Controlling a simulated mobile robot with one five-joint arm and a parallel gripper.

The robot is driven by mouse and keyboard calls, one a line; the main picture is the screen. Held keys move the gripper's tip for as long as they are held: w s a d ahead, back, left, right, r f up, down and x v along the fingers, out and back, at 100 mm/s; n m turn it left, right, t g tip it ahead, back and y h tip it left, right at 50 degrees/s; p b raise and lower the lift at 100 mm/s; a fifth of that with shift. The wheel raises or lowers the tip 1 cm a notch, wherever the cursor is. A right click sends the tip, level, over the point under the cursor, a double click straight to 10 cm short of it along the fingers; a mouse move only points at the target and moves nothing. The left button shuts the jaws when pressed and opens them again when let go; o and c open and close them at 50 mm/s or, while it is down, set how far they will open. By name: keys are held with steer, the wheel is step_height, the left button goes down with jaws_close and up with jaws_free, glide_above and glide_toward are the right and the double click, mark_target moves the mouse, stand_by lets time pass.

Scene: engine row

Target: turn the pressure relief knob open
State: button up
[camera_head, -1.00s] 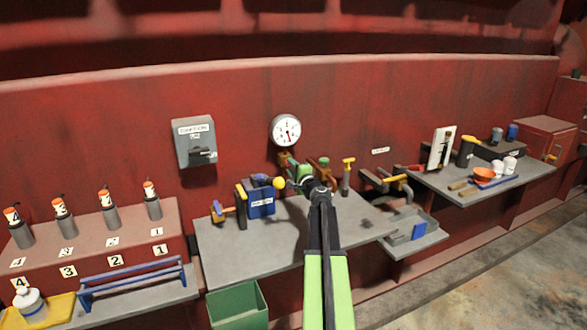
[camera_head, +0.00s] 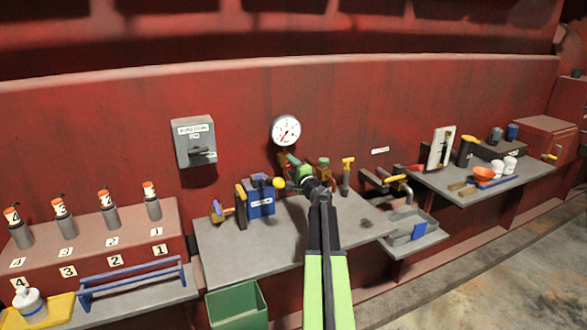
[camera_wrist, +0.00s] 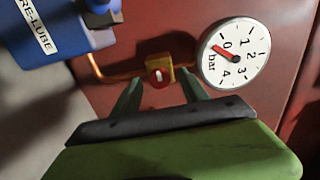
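The white mark on the knob stands nearly upright in the wrist view. The round gauge (camera_wrist: 236,54) beside it has its red needle close to 0; it also shows in the head view (camera_head: 285,130). My gripper (camera_head: 291,165) hides the knob in the head view.
The blue pre-lube box (camera_wrist: 62,27) stands left of the knob, joined by a copper pipe (camera_wrist: 110,76); the box also shows in the head view (camera_head: 261,197). A yellow-handled valve (camera_head: 347,170) stands right of my gripper. The bench front (camera_head: 250,245) is clear.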

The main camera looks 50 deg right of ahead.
steer(key=shift+s+a, duration=0.15)
steer(key=shift+s, duration=0.05)
steer(key=v, duration=1.7)
steer(key=shift+f, duration=0.1)
